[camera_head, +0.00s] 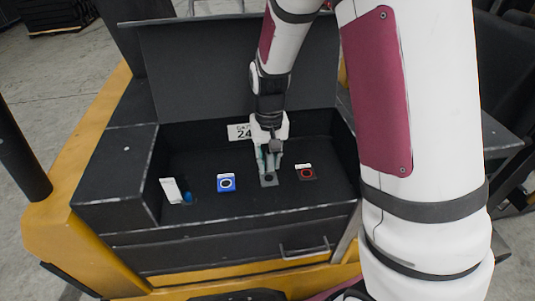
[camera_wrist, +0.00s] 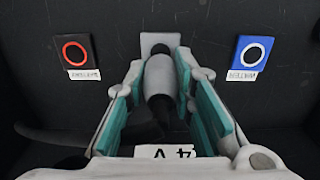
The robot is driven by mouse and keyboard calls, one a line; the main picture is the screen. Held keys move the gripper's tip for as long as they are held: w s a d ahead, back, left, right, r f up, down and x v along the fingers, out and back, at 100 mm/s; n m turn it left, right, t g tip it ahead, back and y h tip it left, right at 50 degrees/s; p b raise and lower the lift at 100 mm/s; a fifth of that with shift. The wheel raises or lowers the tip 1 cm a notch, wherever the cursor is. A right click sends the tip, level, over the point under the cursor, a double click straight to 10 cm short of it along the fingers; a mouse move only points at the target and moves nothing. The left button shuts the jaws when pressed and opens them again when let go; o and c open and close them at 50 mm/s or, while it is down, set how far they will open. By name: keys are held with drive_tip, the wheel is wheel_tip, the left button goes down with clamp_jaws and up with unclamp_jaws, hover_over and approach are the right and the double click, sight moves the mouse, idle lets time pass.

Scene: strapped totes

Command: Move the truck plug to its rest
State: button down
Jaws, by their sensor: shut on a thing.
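My gripper (camera_head: 268,165) is inside the black compartment (camera_head: 185,222), pointing down, with its fingers closed around the truck plug. In the wrist view the plug (camera_wrist: 160,76) is a grey cylinder with a dark end, between the teal-padded fingers. Its far end is at a plain grey plate (camera_wrist: 160,40); I cannot tell whether it touches or sits in it. A red-ringed socket (camera_head: 306,173) is to the right of the gripper in the head view. A blue-plate socket (camera_head: 227,183) is to its left. In the head view the fingers hide most of the plug.
A raised black lid (camera_head: 190,75) stands behind the compartment. A white 24 V label (camera_head: 240,132) is on the back wall. A white tag (camera_head: 171,190) and a small blue part (camera_head: 187,197) are at the left. A dark cable (camera_wrist: 60,134) runs low in the wrist view.

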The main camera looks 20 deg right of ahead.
sight(269, 170)
drive_tip(key=shift+f+b, duration=0.45)
drive_tip(key=shift+f, duration=0.95)
drive_tip(key=shift+f, duration=0.6)
idle(1.9)
drive_tip(key=c, duration=1.3)
unclamp_jaws()
wheel_tip(269, 170, up, 12)
drive_tip(key=shift+r, duration=0.1)
drive_tip(key=s+r+n+t, duration=0.2)
drive_tip(key=s+r+t, duration=0.3)
drive_tip(key=s+r, duration=1)
drive_tip(key=s, duration=0.4)
drive_tip(key=shift+s+r+t, duration=0.15)
drive_tip(key=shift+s+t, duration=0.1)
drive_tip(key=shift+t, duration=0.05)
